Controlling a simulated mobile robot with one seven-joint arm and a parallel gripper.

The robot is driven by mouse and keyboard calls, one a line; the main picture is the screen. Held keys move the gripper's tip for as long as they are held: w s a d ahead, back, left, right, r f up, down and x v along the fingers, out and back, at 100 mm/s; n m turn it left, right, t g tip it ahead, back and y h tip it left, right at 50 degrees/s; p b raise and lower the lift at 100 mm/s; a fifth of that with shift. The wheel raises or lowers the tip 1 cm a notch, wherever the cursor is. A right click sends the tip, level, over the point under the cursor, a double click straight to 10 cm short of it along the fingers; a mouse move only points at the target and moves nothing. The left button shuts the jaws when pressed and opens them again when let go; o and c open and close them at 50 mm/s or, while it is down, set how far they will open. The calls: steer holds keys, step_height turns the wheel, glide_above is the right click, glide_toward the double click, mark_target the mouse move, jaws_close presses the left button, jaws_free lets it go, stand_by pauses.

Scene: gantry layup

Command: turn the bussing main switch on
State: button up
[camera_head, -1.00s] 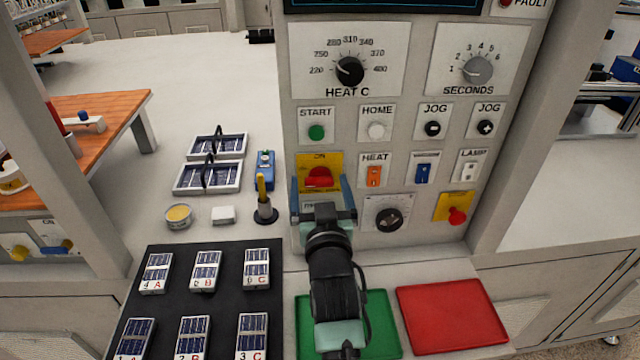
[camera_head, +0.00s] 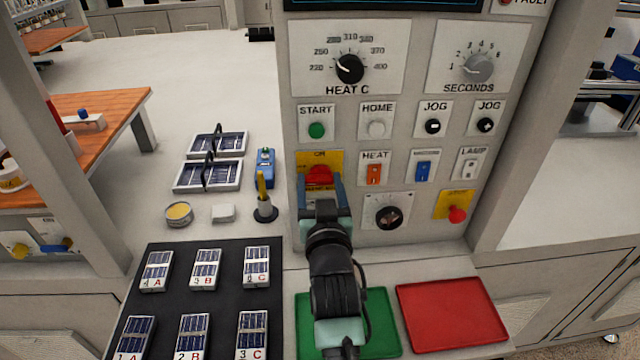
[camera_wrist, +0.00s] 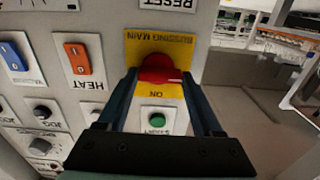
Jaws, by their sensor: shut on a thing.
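The bussing main switch is a red rotary knob (camera_head: 319,176) on a yellow plate (camera_head: 334,158) marked ON, low on the left of the control panel. In the wrist view the red knob (camera_wrist: 162,69) sits between the blue fingers, and the yellow plate (camera_wrist: 145,42) reads BUSSING MAIN and ON, upside down. My gripper (camera_head: 320,183) reaches the panel from below with its fingers closed on the knob's two sides. The knob's pointer mark is partly hidden by the fingers, so its exact angle is hard to tell.
Close by are the green START button (camera_head: 316,130), the orange HEAT rocker (camera_head: 374,174) and a black dial (camera_head: 388,217). A soldering-iron-like tool (camera_head: 264,205) stands left of my gripper. Green (camera_head: 384,325) and red (camera_head: 452,315) trays lie below.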

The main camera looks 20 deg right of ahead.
steer(key=m, duration=0.4)
steer(key=shift+b, duration=0.4)
steer(key=m, duration=0.4)
steer(key=shift+d, duration=0.1)
steer(key=m+p, duration=0.1)
steer(key=m, duration=0.4)
steer(key=shift+s+d+p, duration=0.1)
steer(key=shift+p, duration=0.2)
steer(key=m+p, duration=0.2)
steer(key=m, duration=0.2)
steer(key=shift+d+m, duration=0.1)
steer(key=shift+m, duration=0.2)
steer(key=shift+f, duration=0.1)
steer(key=o, duration=1.4)
steer(key=shift+c, duration=0.2)
steer(key=shift+s, duration=0.1)
